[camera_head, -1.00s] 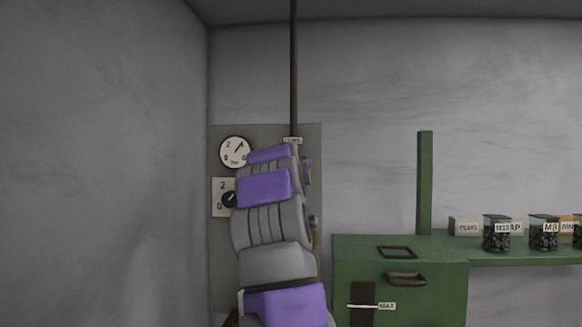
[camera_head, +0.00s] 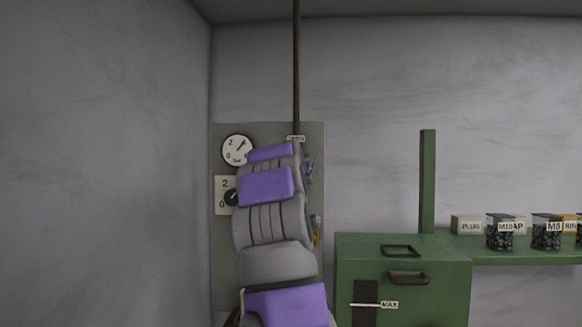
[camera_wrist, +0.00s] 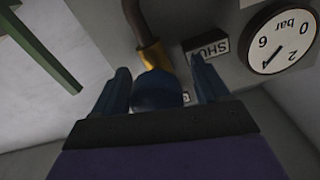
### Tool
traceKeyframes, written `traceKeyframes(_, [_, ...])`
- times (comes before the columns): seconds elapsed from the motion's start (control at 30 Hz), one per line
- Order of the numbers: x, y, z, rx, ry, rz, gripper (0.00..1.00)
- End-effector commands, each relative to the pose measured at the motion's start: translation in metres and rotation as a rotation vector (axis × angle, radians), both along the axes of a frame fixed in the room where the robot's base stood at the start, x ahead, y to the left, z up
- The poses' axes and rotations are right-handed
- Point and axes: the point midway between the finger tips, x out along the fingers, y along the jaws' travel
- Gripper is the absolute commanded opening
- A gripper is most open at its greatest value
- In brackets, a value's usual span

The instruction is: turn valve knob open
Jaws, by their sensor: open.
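In the wrist view a round blue valve knob (camera_wrist: 157,90) sits on a brass fitting (camera_wrist: 152,58) at the end of a brown pipe (camera_wrist: 133,18). My gripper (camera_wrist: 160,82) is open, with one dark finger on each side of the knob. There is a gap at the left finger; I cannot tell whether the right finger touches the knob. A plate reading "SHU", partly covered, appears upside down beside the right finger. In the head view my arm hides the knob and my gripper; a bit of brass (camera_head: 316,232) shows at its right edge.
A grey panel (camera_head: 275,133) carries a round gauge (camera_head: 238,150) and a black selector dial (camera_head: 231,197). A thin pipe (camera_head: 296,70) runs up the wall. A green cabinet (camera_head: 440,290) with an upright post (camera_head: 427,180) stands right. A wall is close on the left.

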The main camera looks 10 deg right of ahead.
Motion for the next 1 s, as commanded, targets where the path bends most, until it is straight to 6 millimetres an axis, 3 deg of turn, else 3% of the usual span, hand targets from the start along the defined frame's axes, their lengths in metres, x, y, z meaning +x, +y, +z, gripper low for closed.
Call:
traceKeyframes(0.23, [-0.020, 0.006, -0.003, 0.000, -0.002, 0.000, 0.74])
traceKeyframes(1.0, [-0.150, 0.052, -0.002, -0.002, 0.002, -0.001, 0.74])
